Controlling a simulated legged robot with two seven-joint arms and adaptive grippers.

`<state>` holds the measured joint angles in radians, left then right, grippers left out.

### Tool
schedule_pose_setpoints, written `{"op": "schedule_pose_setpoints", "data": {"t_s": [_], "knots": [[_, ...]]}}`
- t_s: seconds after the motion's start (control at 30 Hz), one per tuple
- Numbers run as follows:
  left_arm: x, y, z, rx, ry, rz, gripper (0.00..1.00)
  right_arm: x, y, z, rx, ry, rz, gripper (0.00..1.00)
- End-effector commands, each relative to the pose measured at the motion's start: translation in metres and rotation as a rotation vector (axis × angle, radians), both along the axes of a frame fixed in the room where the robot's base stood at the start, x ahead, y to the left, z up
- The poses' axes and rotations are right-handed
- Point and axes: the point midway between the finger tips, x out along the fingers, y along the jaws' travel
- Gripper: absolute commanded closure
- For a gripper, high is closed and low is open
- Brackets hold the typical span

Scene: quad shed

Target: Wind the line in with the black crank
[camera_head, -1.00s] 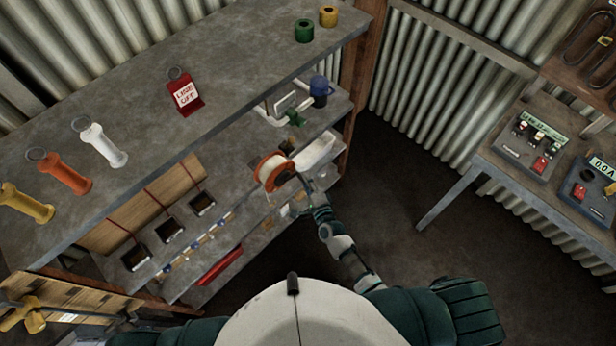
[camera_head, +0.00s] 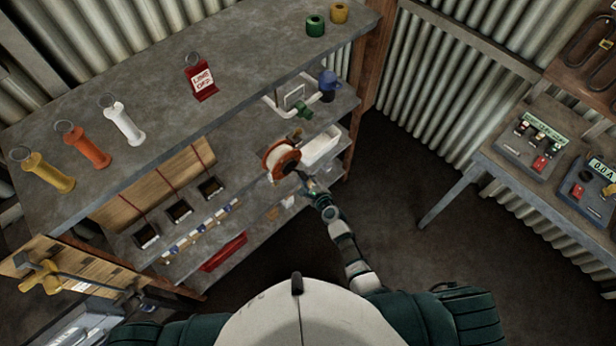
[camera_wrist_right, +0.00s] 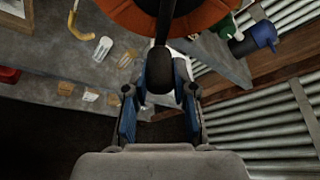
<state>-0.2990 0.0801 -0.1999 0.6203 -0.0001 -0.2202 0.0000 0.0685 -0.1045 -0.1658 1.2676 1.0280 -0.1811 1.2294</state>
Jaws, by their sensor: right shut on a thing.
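The reel, with an orange rim and pale line on it (camera_head: 281,160), stands at the front edge of the middle shelf. Its orange rim (camera_wrist_right: 180,22) fills the top of the right wrist view. The black crank (camera_wrist_right: 160,70) shows there as a dark arm across the reel, ending in a rounded black knob. My right gripper (camera_wrist_right: 160,85) is shut on this knob, its blue-lined fingers on both sides. In the head view my right gripper (camera_head: 306,184) is small, at the reel's lower right, and the crank is hard to make out. My left gripper is not in view.
A white tray (camera_head: 321,146) sits just right of the reel. A white pipe with a green valve (camera_head: 304,108) and a blue-topped item (camera_head: 328,82) stand behind. Coloured handles and a red sign (camera_head: 202,82) are on the top shelf. Open floor lies right of my arm.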

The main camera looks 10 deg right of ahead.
Motion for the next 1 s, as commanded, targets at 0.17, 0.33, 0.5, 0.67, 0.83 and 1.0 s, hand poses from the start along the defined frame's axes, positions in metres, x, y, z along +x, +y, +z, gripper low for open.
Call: {"op": "schedule_pose_setpoints", "data": {"t_s": [0.17,0.33,0.5,0.67,0.83,1.0], "knots": [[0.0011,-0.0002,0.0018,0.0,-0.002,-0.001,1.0,0.0023,0.0032,0.0044,0.025,0.007,0.0,1.0],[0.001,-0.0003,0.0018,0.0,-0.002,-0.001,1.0,0.0024,0.0032,0.0045,0.029,0.008,0.0,1.0],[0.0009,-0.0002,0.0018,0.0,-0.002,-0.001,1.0,0.0028,0.0029,0.0048,0.028,0.007,-0.001,1.0],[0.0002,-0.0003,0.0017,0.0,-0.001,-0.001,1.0,0.0025,0.0024,0.0044,0.027,0.007,-0.001,0.49],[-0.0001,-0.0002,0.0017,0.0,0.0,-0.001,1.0,0.0014,0.0014,0.0024,0.026,0.01,-0.002,0.48],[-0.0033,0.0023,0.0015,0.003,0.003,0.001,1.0,-0.0013,0.0006,0.0021,0.025,0.012,-0.002,0.48]]}}
